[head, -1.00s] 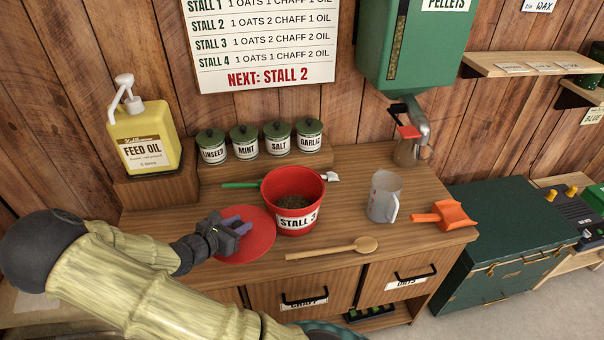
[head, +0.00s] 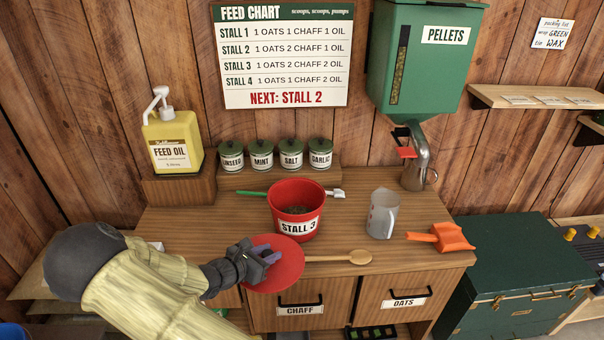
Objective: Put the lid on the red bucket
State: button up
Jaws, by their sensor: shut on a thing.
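The red bucket (head: 297,209), labelled STALL 3, stands upright and uncovered on the wooden counter, with dark feed inside. The red round lid (head: 287,268) is at the counter's front edge, in front of the bucket and slightly left. My gripper (head: 268,254) is shut on the lid at its left part. The lid looks tilted and overlaps the lower edge of the bucket in the picture; I cannot tell whether they touch. The lid hides part of the wooden spoon's handle side.
Several lidded jars (head: 262,154) and a feed oil bottle (head: 173,140) are at the back. The pellet spout (head: 418,160) hangs at the right.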

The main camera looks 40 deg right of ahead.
jog(key=shift+s+f, duration=0.1)
jog(key=shift+s, duration=0.35)
jog(key=a+f+n+t+y, duration=0.3)
jog(key=a+f+n+t, duration=0.2)
jog(key=a+f, duration=0.5)
jog(key=a, duration=0.4)
jog(key=shift+f+t, duration=0.15)
jog(key=shift+t, duration=0.15)
